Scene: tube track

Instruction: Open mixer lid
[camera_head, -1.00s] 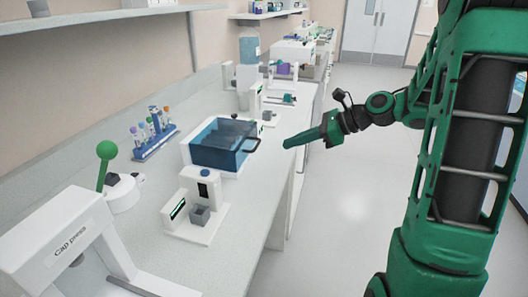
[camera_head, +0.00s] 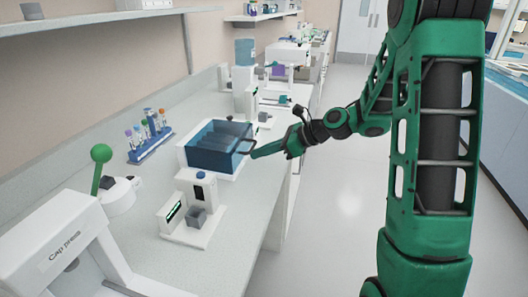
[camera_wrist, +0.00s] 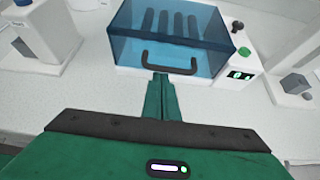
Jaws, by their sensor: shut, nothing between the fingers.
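The mixer (camera_head: 212,148) is a white box on the bench with a transparent blue lid, which is down. Its dark handle (camera_head: 250,146) is on the lid's side facing my gripper; the handle also shows in the wrist view (camera_wrist: 171,67). My gripper (camera_head: 254,154) is shut and empty, with its green fingertips (camera_wrist: 160,77) at or just short of the handle, near its left end in the wrist view. I cannot tell if they touch. Dark slots show through the lid (camera_wrist: 175,28). A green knob (camera_wrist: 244,51) and a lit display are on the mixer's white panel.
A white device with a grey block (camera_head: 196,216) stands just in front of the mixer. A blue rack of tubes (camera_head: 150,136) is behind to the left. The cap press (camera_head: 65,250) is at the near left. Open floor lies right of the bench edge.

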